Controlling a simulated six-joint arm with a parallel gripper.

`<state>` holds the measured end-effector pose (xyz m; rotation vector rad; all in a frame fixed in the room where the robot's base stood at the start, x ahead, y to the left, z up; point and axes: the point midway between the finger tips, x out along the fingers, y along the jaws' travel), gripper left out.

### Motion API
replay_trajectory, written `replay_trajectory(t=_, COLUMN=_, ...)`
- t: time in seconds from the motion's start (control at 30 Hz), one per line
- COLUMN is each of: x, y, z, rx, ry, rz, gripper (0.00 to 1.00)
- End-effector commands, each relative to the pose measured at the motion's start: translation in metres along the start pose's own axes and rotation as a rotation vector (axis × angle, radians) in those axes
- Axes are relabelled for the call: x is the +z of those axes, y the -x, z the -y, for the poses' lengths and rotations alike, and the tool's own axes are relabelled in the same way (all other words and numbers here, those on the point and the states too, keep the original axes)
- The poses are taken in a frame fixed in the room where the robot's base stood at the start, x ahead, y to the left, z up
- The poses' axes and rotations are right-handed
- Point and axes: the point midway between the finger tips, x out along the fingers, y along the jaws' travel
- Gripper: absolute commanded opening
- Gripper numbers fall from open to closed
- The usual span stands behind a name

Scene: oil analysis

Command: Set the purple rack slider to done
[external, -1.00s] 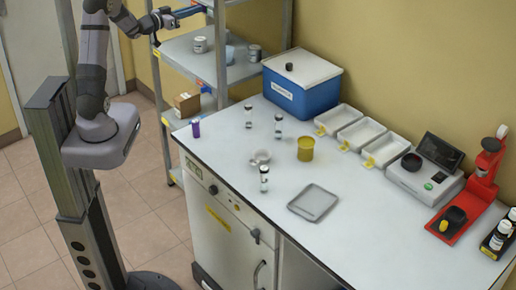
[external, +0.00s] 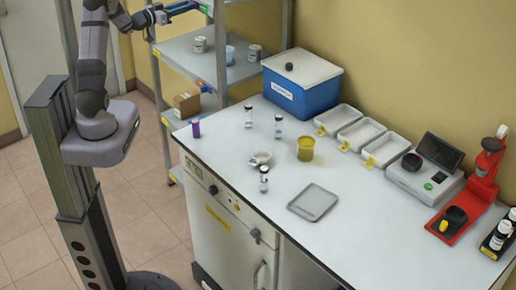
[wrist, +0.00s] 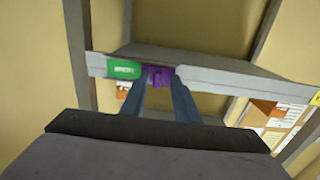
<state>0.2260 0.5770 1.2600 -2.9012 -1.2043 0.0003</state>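The purple slider (wrist: 160,77) sits on the light grey front rail of a shelf in the wrist view, just right of a green label (wrist: 124,68) with unreadable writing. The fingertips of my gripper (wrist: 159,86) reach the rail, one at each side of the slider. Whether they press on it or stand slightly apart cannot be told. In the external view my gripper (external: 190,8) is at the top edge of the picture, by the upper part of the shelf rack (external: 222,68), and the slider is hard to make out there.
The workbench (external: 240,185) to the right carries a blue box (external: 302,85), trays, vials and instruments.

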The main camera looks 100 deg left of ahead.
Motion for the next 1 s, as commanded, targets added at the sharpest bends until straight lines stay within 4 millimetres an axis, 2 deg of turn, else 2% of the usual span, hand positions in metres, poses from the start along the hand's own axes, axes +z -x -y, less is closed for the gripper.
replay_trajectory(t=0.17, x=0.001, y=0.009, z=0.001, rx=-0.002, ry=-0.002, rz=-0.002, gripper=0.28)
replay_trajectory(t=0.63, x=0.001, y=0.066, z=0.002, rx=-0.003, ry=-0.001, rz=-0.001, gripper=0.28)
replay_trajectory(t=1.0, x=0.000, y=0.073, z=0.001, rx=-0.001, ry=0.001, rz=0.000, gripper=0.28)
